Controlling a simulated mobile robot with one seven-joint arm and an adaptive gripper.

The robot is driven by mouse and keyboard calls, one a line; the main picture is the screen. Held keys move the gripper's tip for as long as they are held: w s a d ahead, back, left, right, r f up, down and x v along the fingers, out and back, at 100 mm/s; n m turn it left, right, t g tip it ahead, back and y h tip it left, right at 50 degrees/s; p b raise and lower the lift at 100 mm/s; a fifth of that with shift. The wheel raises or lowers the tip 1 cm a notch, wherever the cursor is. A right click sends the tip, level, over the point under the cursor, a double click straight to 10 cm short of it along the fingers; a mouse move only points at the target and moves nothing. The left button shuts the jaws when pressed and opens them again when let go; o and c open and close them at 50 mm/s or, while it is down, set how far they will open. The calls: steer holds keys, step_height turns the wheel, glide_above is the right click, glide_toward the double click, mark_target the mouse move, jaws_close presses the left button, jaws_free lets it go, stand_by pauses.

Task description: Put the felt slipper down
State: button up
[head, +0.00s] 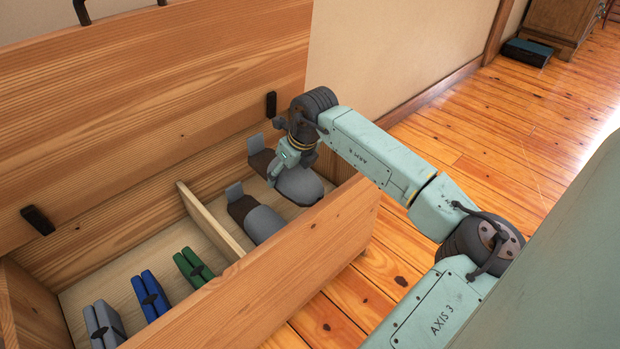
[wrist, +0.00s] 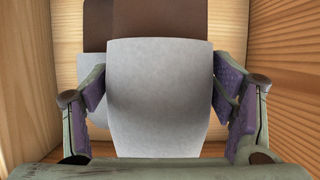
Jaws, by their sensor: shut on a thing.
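My gripper (head: 287,160) is shut on a grey felt slipper (head: 301,186) with a dark brown insole, inside the right compartment of the open wooden chest (head: 310,235). The wrist view shows this slipper (wrist: 160,90) large between the two purple-padded fingers (wrist: 161,100). I cannot tell whether its sole touches the chest floor. A second, matching slipper (head: 264,223) lies beside it on the chest floor, nearer the divider. In the wrist view that second slipper (wrist: 90,68) is partly hidden behind the held one.
A pale wooden divider (head: 212,218) splits the chest. The left compartment holds green (head: 193,267), blue (head: 149,295) and grey (head: 103,324) folded bundles. The raised lid (head: 150,110) stands behind, and the front wall is close to the held slipper.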

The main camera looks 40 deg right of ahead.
steer(key=d+b, duration=0.1)
steer(key=d, duration=0.7)
steer(key=f, duration=0.2)
steer(key=f+b, duration=0.1)
steer(key=f, duration=0.1)
steer(key=f+b, duration=0.1)
steer(key=f, duration=0.2)
steer(key=shift+w+d, duration=0.3)
steer(key=shift+w, duration=0.1)
steer(key=shift+f+b, duration=0.95)
steer(key=shift+f, duration=1.55)
steer(key=shift+f, duration=0.15)
steer(key=o, duration=1.3)
steer(key=shift+o, duration=0.2)
steer(key=p+v, duration=0.3)
steer(key=v, duration=0.9)
